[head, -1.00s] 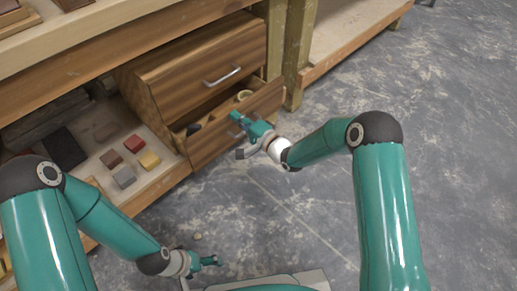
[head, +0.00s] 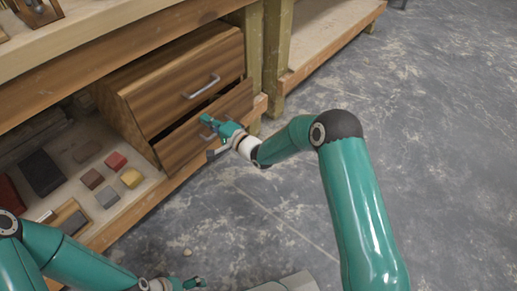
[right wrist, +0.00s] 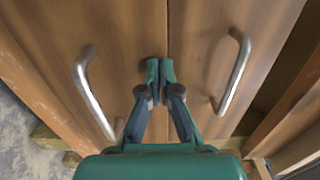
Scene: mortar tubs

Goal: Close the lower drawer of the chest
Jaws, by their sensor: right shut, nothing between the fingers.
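The wooden chest (head: 118,110) stands on the low shelf under the workbench. Its upper drawer (head: 175,85) looks shut. Its lower drawer (head: 182,150) is nearly in, with a thin dark gap above its front. My right gripper (head: 206,124) is shut and empty at the lower drawer's front, near its top edge. In the right wrist view the shut fingertips (right wrist: 160,72) are at the seam between the lower drawer front (right wrist: 120,40) and the upper one (right wrist: 205,40); I cannot tell whether they touch. My left gripper (head: 196,283) is low at the bottom edge, its fingers too small to judge.
Several coloured blocks, such as a yellow one (head: 131,178) and a red one (head: 115,160), lie on the shelf left of the chest. A bench leg (head: 276,60) stands close to the right. The grey floor (head: 430,130) is open.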

